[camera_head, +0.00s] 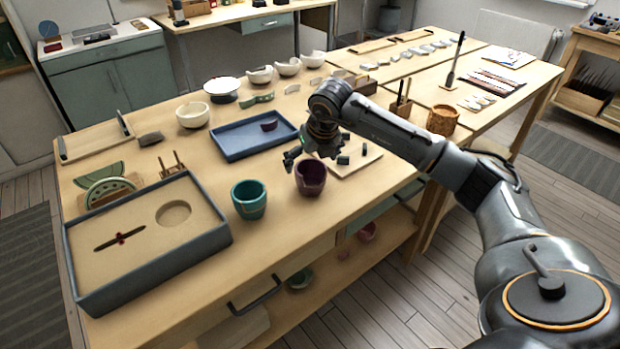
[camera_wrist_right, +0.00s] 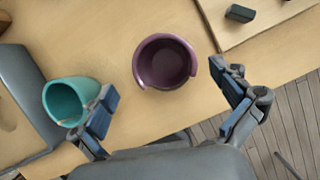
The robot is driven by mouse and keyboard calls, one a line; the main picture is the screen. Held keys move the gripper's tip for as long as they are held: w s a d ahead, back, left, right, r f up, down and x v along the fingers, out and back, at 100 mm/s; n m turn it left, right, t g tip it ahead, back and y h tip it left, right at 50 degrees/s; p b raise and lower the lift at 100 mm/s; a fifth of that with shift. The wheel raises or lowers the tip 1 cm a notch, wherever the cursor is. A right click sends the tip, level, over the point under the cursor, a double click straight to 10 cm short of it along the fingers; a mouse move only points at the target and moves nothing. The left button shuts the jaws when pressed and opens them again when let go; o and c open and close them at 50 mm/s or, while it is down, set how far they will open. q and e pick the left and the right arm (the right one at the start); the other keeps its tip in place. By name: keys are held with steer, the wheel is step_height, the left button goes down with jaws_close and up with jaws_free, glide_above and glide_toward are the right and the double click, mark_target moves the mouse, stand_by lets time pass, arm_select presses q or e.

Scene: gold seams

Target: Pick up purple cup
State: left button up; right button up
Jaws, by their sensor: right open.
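The purple cup (camera_head: 310,177) stands upright on the wooden table near its front edge, with a notch in its rim. In the right wrist view the purple cup (camera_wrist_right: 164,62) is seen from above, empty, beyond and between the two spread fingers. My right gripper (camera_head: 318,153) is open and sits just above and behind the cup in the head view; it also shows in the right wrist view (camera_wrist_right: 170,112). I see no contact between fingers and cup. My left gripper is not in view.
A teal cup (camera_head: 249,199) stands close to the left of the purple cup. A blue tray (camera_head: 240,149) holding a dark shard lies behind. A wooden board (camera_head: 362,165) with small dark blocks lies to the right. A large grey-rimmed sand tray (camera_head: 190,255) fills the left front.

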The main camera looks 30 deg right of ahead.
mark_target(307, 180)
steer(key=shift+s+d+p+x, duration=0.1)
steer(key=shift+p+x, duration=0.15)
steer(key=shift+x, duration=1.1)
steer(key=shift+s+d+p+x, duration=0.1)
steer(key=shift+p+x, duration=0.1)
steer(key=shift+x, duration=1.2)
steer(key=c, duration=1.1)
